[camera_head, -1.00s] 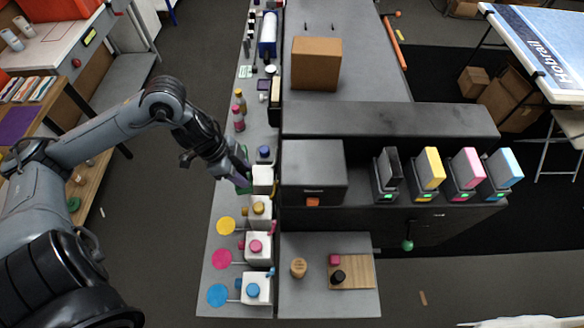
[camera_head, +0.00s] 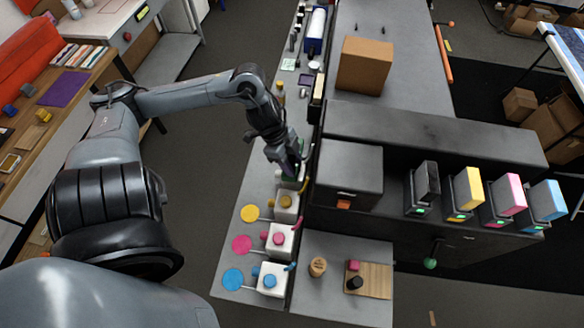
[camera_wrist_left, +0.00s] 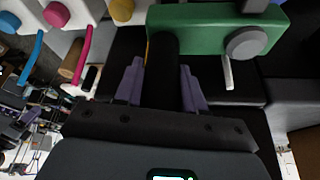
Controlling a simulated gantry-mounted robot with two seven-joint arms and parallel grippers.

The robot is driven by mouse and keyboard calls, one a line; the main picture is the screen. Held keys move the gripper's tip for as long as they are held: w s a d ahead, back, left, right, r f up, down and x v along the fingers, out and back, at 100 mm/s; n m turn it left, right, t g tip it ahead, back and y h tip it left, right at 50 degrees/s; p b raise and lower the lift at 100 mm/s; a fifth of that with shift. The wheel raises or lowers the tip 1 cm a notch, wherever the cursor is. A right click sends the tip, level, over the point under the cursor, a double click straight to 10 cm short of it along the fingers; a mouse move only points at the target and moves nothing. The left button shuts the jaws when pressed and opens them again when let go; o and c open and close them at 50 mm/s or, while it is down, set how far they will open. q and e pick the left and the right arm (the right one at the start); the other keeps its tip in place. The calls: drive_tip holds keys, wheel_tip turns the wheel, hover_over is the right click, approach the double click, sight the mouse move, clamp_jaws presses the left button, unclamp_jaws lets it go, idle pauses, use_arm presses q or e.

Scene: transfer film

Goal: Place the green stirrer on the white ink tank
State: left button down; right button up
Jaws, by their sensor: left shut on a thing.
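My left gripper (camera_head: 291,165) is shut on the dark handle of the green stirrer (camera_wrist_left: 205,28). In the left wrist view, the purple fingers (camera_wrist_left: 162,82) stand on either side of the handle. The stirrer's green bar, with a grey round knob and a thin pale rod, lies just past the fingertips. In the head view, the gripper and stirrer are over the farthest white tank (camera_head: 291,183) in the row, which I take as the white ink tank. The gripper hides most of this tank, and I cannot tell if the stirrer touches it. My right gripper is not in view.
Nearer white tanks with a yellow cap (camera_head: 286,201), magenta cap (camera_head: 279,238) and blue cap (camera_head: 270,281) stand in line on the bench. Coloured discs lie to their left. A dark printer box (camera_head: 347,170) stands close to the right.

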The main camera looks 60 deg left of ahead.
use_arm(q)
drive_tip(key=shift+f, duration=1.75)
drive_tip(key=c, duration=0.7)
unclamp_jaws()
drive_tip(key=shift+f, duration=0.1)
drive_tip(key=shift+o, duration=0.2)
drive_tip(key=shift+r, duration=0.3)
drive_tip(key=p+v, duration=0.1)
drive_tip(key=v, duration=1)
drive_tip(key=shift+a+r+p, duration=0.2)
drive_tip(key=shift+r+p, duration=0.1)
drive_tip(key=shift+p, duration=0.1)
drive_tip(key=shift+s, duration=0.15)
